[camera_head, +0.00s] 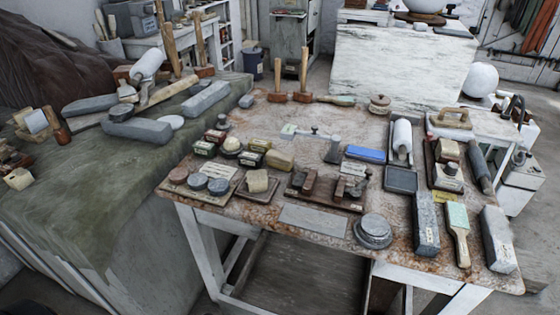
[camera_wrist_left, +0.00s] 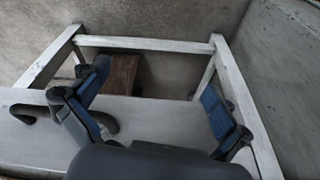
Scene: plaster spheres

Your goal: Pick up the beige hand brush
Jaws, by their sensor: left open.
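A hand brush (camera_head: 458,235) with a beige handle and a pale green top part lies at the front right of the worktable (camera_head: 410,262). It lies between two long grey blocks, its handle toward the front edge. My left gripper (camera_wrist_left: 152,108) shows only in the left wrist view. Its two blue-padded fingers are wide apart with nothing between them. The brush is not in that view. No gripper shows in the head view, and my right gripper is in neither view.
Long grey blocks (camera_head: 425,225) and (camera_head: 497,240) flank the brush. A round grey tin (camera_head: 373,232) stands to its left. Several small blocks and tools crowd the table. The left wrist view shows a white frame (camera_wrist_left: 145,42) and a brown box (camera_wrist_left: 121,75).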

